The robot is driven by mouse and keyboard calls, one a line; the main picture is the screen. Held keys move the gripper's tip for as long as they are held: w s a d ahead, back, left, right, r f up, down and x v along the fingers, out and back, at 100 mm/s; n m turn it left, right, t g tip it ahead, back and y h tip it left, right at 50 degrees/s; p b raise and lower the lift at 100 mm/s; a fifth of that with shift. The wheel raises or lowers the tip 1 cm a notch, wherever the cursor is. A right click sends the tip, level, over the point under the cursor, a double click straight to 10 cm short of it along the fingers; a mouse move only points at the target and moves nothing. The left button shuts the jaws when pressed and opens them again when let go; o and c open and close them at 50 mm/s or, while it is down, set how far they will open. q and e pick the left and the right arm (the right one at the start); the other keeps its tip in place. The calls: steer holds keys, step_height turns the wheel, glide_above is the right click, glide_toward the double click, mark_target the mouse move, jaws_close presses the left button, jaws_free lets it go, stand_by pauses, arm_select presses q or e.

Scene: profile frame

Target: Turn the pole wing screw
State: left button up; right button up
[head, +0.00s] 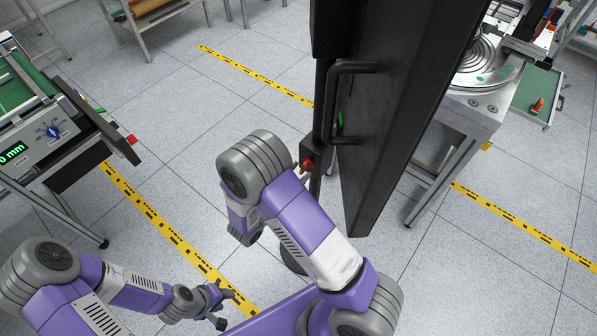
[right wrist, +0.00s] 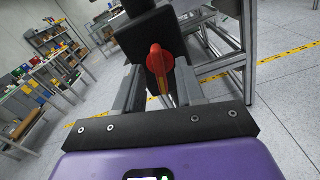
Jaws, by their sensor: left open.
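The red wing screw (head: 307,163) sits on the black pole (head: 322,105) beside a dark panel in the head view. In the right wrist view the red wing screw (right wrist: 160,62) stands in front of a black block, with its wing pointing towards me. My right gripper (right wrist: 160,85) has one finger on each side of the wing; whether they touch it is unclear. In the head view the right gripper is hidden by my arm. My left gripper (head: 226,308) is open and empty, low at the left, away from the screw.
A large dark panel (head: 400,110) with a black handle (head: 328,105) rises close to the screw. A bench with a dial box (head: 52,133) stands at the left, and a metal machine table (head: 470,115) at the right. Open tiled floor with yellow tape lies between.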

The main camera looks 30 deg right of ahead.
steer(key=shift+w+d, duration=0.2)
steer(key=shift+d, duration=0.25)
steer(key=shift+c, duration=0.4)
jaws_close()
steer(key=shift+r+n+p, duration=0.15)
steer(key=shift+n+p, duration=0.45)
steer(key=shift+p, duration=0.2)
steer(key=shift+w+n, duration=0.1)
steer(key=shift+n, duration=0.2)
steer(key=shift+o, duration=0.4)
jaws_free()
